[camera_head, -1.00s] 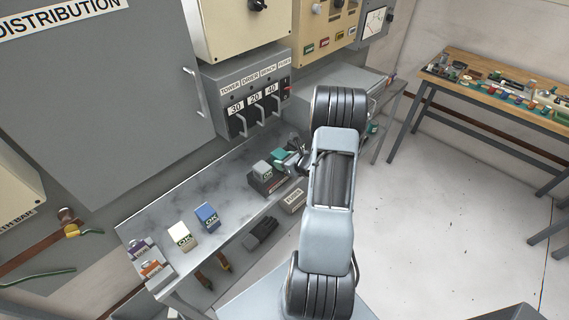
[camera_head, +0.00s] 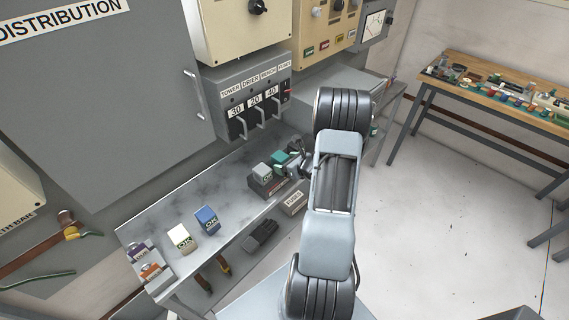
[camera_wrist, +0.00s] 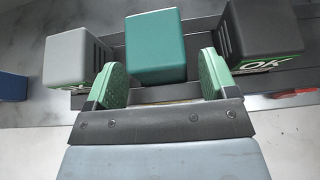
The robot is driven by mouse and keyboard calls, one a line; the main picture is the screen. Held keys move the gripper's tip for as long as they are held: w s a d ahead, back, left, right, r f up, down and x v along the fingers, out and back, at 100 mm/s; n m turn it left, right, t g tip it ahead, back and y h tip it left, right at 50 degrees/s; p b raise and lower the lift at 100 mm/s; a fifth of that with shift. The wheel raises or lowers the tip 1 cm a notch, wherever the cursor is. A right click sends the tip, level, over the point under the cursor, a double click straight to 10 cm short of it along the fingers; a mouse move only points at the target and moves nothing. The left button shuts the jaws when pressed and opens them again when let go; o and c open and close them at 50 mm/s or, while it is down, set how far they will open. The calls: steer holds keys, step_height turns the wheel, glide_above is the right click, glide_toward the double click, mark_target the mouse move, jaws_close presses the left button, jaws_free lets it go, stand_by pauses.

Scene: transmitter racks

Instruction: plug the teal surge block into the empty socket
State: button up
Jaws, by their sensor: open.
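The teal surge block (camera_head: 281,157) stands in a dark base (camera_head: 268,188) on the grey bench, and it also shows at the top middle of the wrist view (camera_wrist: 155,45). It is between a grey block (camera_wrist: 76,62) on the left and a black block (camera_wrist: 262,32) on the right. My gripper (camera_wrist: 158,80) is open, with one green-padded finger on each side of the teal block's near end and small gaps showing. In the head view my gripper (camera_head: 297,161) is beside the block, partly hidden. The block's underside and the socket beneath are hidden, so seating depth cannot be told.
A white block (camera_head: 180,238) and a blue block (camera_head: 207,219) stand on the bench to the left, near purple and orange ones. A box labelled Tower, Drier, Bench (camera_head: 250,98) hangs behind. A small label plate (camera_head: 294,202) is at the bench front.

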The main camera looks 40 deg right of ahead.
steer(key=v, duration=1)
steer(key=a+r+n+g+y, duration=0.2)
steer(key=a+r+n+g, duration=0.15)
steer(key=a+n, duration=0.5)
steer(key=a+r+n+g+y, duration=0.25)
steer(key=a+r+n, duration=0.25)
steer(key=a+n, duration=0.3)
steer(key=s+a+r+n+g+h, duration=0.1)
steer(key=s+a+r+n+h, duration=0.5)
steer(key=n, duration=1.1)
steer(key=shift+s+a+r+g+h+b, duration=0.35)
steer(key=shift+s+a+r+g, duration=0.05)
steer(key=shift+s+a+r, duration=0.8)
steer(key=shift+w+f+n, duration=0.1)
steer(key=shift+f+n, duration=0.05)
steer(key=shift+n, duration=0.1)
